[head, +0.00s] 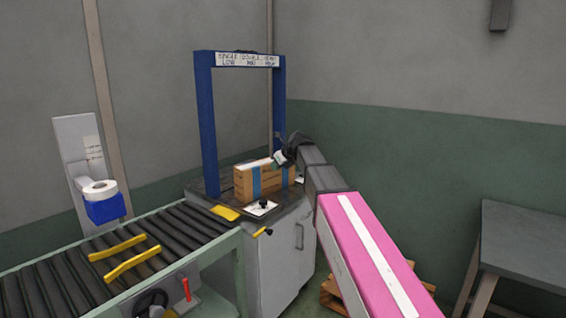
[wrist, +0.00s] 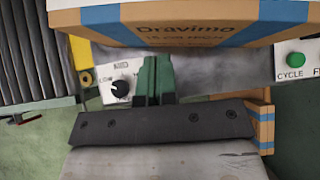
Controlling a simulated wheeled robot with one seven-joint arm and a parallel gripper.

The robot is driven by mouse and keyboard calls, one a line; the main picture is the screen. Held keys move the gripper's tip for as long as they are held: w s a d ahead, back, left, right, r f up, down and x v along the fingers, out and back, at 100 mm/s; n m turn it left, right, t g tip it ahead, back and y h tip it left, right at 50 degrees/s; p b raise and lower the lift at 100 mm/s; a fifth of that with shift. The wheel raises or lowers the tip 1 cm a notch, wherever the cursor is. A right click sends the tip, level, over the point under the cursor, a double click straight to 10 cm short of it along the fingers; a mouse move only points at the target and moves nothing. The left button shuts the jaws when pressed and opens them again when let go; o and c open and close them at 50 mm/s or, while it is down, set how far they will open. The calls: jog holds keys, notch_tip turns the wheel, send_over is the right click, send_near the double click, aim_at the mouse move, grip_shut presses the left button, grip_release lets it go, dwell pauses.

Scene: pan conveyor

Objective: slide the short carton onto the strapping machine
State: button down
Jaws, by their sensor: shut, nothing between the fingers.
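A brown carton (head: 243,187) with blue bands stands upright on the strapping machine's dark top (head: 208,190), within the blue arch (head: 208,125). In the wrist view the carton (wrist: 110,30) fills the upper edge and bears the printed name "Dravimo". My gripper (wrist: 153,80) is shut and empty. Its green fingers point at the carton's near side; I cannot tell whether they touch it. In the head view my gripper (head: 280,158) is at the carton's right end, partly hidden by my wrist.
A roller conveyor (head: 190,228) with yellow guides (head: 130,265) meets the machine from the left. A knob panel (wrist: 118,84) and green cycle button (wrist: 295,60) sit on the machine's edge. Part of another brown, blue-banded box (wrist: 262,128) shows lower right. A grey table (head: 530,235) stands right.

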aim_at(264, 164)
jog(key=shift+w+a, duration=1)
jog(key=shift+a, duration=0.2)
jog(key=shift+w+a, duration=0.95)
jog(key=shift+a, duration=0.2)
